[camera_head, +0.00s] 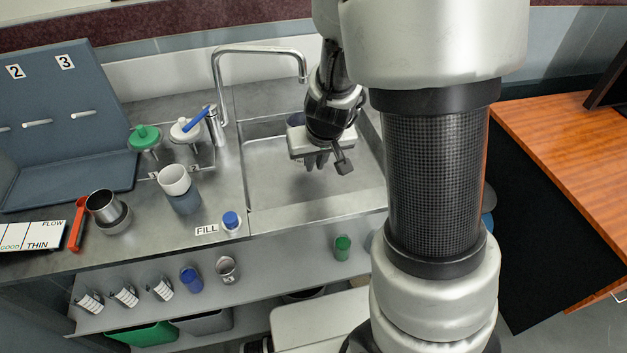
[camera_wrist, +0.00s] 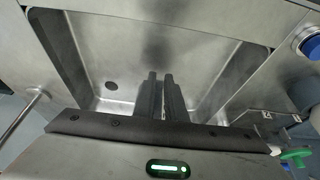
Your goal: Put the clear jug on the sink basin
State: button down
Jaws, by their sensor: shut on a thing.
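The steel sink basin (camera_head: 275,180) is at the middle of the counter in the head view, below a curved tap. The wrist view looks down into the basin (camera_wrist: 95,50), with its drain hole at the left. My gripper (camera_head: 318,162) is over the basin, pointing down. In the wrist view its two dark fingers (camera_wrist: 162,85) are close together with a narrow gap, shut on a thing. I cannot make out the clear jug's outline in either view; anything clear between the fingers does not stand out.
The tap (camera_head: 260,52) arches over the basin's back left. A white cup on a blue-grey base (camera_head: 174,180), a blue-capped container (camera_head: 230,220) and a metal cup (camera_head: 102,207) stand left of it. A shelf (camera_head: 260,265) holds several small containers below. The basin floor looks mostly clear.

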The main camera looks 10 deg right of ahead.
jog(key=shift+f+b, duration=1.5)
jog(key=shift+f, duration=1.35)
jog(key=shift+f, duration=0.2)
jog(key=c, duration=1.8)
grip_release()
jog(key=shift+r, duration=0.5)
jog(key=s+a+r+y+p, duration=0.1)
jog(key=s+r+p, duration=0.35)
jog(key=r, duration=0.75)
jog(key=s+a+r+y+p, duration=0.15)
jog(key=s+r+p, duration=0.35)
jog(key=r, duration=0.7)
jog(key=s+r, duration=0.2)
jog(key=s, duration=0.1)
jog(key=s+d+r+h+b, duration=0.1)
jog(key=s+r, duration=0.1)
jog(key=s, duration=0.1)
jog(key=s+d+r+t+h, duration=0.1)
jog(key=s+r, duration=0.1)
jog(key=s, duration=0.1)
jog(key=shift+s+d+r+h, duration=0.25)
jog(key=shift+s, duration=0.1)
